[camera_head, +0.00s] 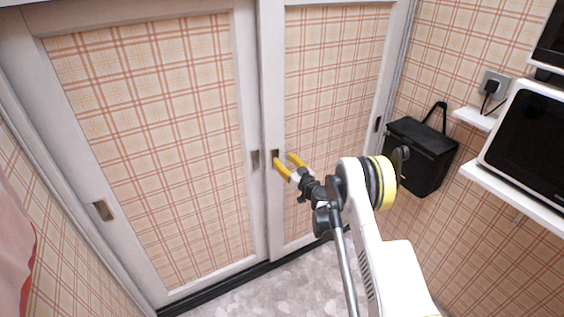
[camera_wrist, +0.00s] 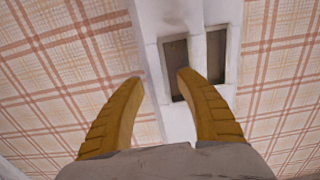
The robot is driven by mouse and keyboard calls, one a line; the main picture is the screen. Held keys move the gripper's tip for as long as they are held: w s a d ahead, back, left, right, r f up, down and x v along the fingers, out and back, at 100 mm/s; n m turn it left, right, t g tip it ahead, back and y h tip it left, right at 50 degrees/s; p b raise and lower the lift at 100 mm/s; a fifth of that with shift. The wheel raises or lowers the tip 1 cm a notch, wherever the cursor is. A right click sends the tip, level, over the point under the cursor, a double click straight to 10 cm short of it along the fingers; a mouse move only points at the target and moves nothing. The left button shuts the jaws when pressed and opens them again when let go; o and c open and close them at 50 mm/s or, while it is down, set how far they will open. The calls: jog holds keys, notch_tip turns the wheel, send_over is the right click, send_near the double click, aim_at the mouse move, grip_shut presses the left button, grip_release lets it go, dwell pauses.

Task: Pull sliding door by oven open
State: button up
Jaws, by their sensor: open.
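The right sliding door (camera_head: 335,85), a plaid panel in a white frame, stands nearest the oven (camera_head: 540,130) and looks shut. Its left frame bears a dark recessed handle (camera_head: 276,156), and its right frame bears another (camera_head: 377,124). My gripper (camera_head: 283,158) is open and empty, its yellow fingers in front of the left handle. In the wrist view, the fingers (camera_wrist: 159,77) point at the white frames, where two recessed handles (camera_wrist: 216,58) sit side by side. The right fingertip overlaps the left one of these. I cannot tell whether it touches.
The left sliding door (camera_head: 150,130) has handles on both edges and looks shut. A black bag (camera_head: 423,153) hangs on the right wall beside white shelves (camera_head: 510,195). A pink cloth (camera_head: 14,240) is at far left. The grey floor (camera_head: 270,292) before the doors is clear.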

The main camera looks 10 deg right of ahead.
jog(key=shift+x, duration=0.85)
jog(key=shift+r, duration=0.1)
grip_shut()
